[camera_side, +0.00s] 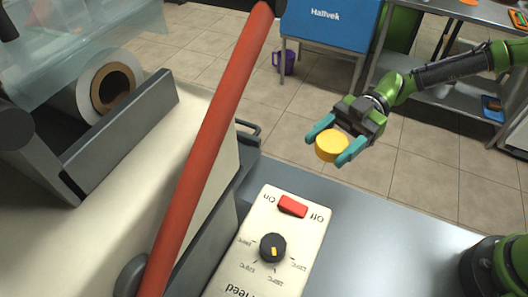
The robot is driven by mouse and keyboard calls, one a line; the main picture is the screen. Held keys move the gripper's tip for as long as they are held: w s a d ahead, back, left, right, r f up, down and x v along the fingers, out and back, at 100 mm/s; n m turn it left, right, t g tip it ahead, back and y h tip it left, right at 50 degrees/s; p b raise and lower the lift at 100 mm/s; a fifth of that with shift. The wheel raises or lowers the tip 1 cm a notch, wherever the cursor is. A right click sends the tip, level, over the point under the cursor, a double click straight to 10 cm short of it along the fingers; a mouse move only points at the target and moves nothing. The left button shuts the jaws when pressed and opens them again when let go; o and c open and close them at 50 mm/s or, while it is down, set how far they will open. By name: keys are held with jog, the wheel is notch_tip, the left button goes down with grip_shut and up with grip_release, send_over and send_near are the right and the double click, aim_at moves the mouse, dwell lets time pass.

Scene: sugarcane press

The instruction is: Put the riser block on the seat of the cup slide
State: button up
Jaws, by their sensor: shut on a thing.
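My gripper (328,149) is at the right of centre, with its two teal fingers on either side of a round yellow block (331,145). It is shut on this block, which I take to be the riser block. The block is held up in the air, beyond the far edge of the grey worktop in the picture. I cannot make out the cup slide or its seat in this view.
A cream machine (90,240) with a long red lever (215,120) fills the left. A control panel (265,250) with a red switch and black knob lies on the grey worktop (390,240). A blue box (330,25) stands behind. Bare worktop lies right of the panel.

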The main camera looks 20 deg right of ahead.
jog(key=w+d+r+m+t+h, duration=0.4)
jog(key=d+r+m+t, duration=0.5)
jog(key=d, duration=0.3)
jog(key=w+d+r+m+t+h, duration=0.5)
jog(key=d+r+m+t, duration=0.4)
jog(key=d+t, duration=0.3)
jog(key=shift+w+d+r+m+h, duration=0.3)
jog(key=shift+r+m+h, duration=0.15)
jog(key=shift+h, duration=0.25)
jog(key=shift+a, duration=0.2)
jog(key=shift+d, duration=0.1)
